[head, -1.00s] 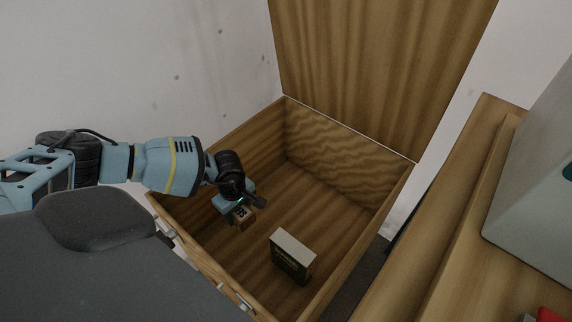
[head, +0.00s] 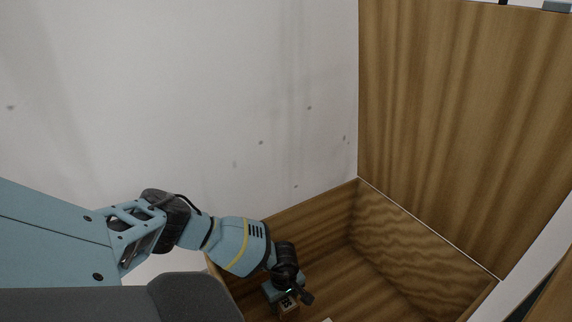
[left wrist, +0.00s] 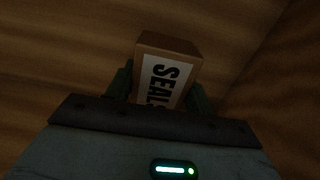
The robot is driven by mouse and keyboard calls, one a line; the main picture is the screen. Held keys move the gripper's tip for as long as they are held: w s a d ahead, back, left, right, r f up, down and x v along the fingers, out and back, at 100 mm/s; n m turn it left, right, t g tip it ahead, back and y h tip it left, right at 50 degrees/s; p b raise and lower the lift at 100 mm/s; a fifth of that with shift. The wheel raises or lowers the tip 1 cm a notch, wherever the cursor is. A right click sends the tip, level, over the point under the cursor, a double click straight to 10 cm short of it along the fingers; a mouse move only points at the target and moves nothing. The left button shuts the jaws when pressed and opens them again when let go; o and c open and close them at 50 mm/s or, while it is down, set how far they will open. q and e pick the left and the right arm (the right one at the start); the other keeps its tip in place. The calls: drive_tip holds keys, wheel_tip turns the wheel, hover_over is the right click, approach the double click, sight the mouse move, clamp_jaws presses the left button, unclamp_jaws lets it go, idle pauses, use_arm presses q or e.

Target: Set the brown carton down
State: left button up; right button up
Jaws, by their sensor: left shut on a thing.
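The brown carton (left wrist: 167,75) shows in the left wrist view between the two fingers of my left gripper (left wrist: 165,95). It has a white label with dark letters that read "SEALS", partly hidden by the gripper. In the head view the carton (head: 289,308) is small, near the bottom edge, below my left gripper (head: 284,294). The gripper is shut on the carton inside an open wooden chest (head: 420,258). I cannot tell whether the carton touches the chest floor. My right gripper is not in view.
The chest's lid (head: 455,120) stands open at the right. A white wall (head: 180,90) is behind the chest. A pale edge of another thing (head: 327,320) just shows inside the chest at the bottom of the head view. Bare chest floor lies right of the gripper.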

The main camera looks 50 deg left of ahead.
sight(284, 307)
use_arm(q)
drive_tip(key=shift+f+b, duration=0.75)
drive_tip(key=shift+f, duration=1.2)
drive_tip(key=shift+r, duration=0.15)
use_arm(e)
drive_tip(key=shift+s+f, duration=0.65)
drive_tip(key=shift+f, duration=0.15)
use_arm(q)
drive_tip(key=shift+f, duration=0.2)
drive_tip(key=o, duration=1)
drive_tip(key=shift+o, duration=0.2)
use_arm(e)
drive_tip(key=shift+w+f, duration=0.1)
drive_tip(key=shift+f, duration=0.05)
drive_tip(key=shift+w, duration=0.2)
